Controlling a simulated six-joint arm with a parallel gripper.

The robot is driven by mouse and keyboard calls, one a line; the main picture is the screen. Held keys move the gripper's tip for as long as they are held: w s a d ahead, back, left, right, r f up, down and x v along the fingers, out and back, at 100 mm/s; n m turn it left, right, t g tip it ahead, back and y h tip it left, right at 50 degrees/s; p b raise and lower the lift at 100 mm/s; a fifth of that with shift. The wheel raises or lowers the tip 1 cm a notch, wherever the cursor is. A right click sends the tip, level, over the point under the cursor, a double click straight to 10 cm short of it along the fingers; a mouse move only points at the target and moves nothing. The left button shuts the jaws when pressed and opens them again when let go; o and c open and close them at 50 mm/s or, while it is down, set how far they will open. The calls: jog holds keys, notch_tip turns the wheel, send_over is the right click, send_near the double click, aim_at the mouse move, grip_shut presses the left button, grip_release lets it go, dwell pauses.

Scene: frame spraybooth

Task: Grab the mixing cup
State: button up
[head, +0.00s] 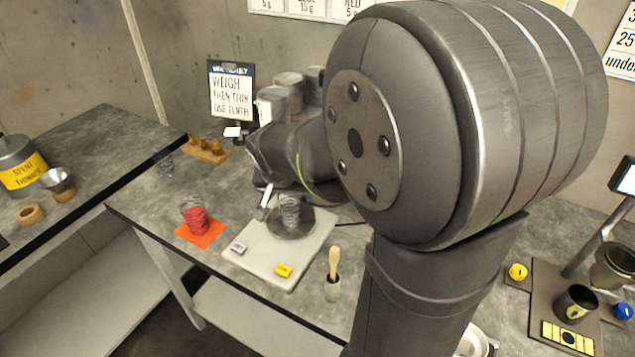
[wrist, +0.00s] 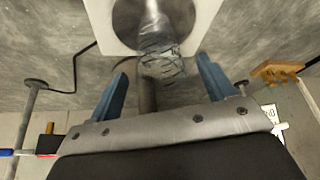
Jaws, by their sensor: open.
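The mixing cup looks to be the clear, empty-looking cup (head: 290,208) standing on the round dark pan of a white scale (head: 310,245). In the wrist view the clear cup (wrist: 158,45) is at top centre, above the pan and in line with the gap between my fingers. My gripper (wrist: 162,60) is open, with its two blue fingers spread on either side of the cup's near end. I see no finger touching it. In the head view my arm hides most of the gripper.
A cup of red liquid (head: 194,218) stands on an orange mat left of the scale. A brush in a holder (head: 333,277) is at the bench's front edge. A wooden block (head: 206,150) and grey cans (head: 288,88) are behind. A black cable (wrist: 75,70) lies left in the wrist view.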

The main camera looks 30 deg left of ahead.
jog(key=shift+x, duration=2.85)
jog(key=c, duration=1.1)
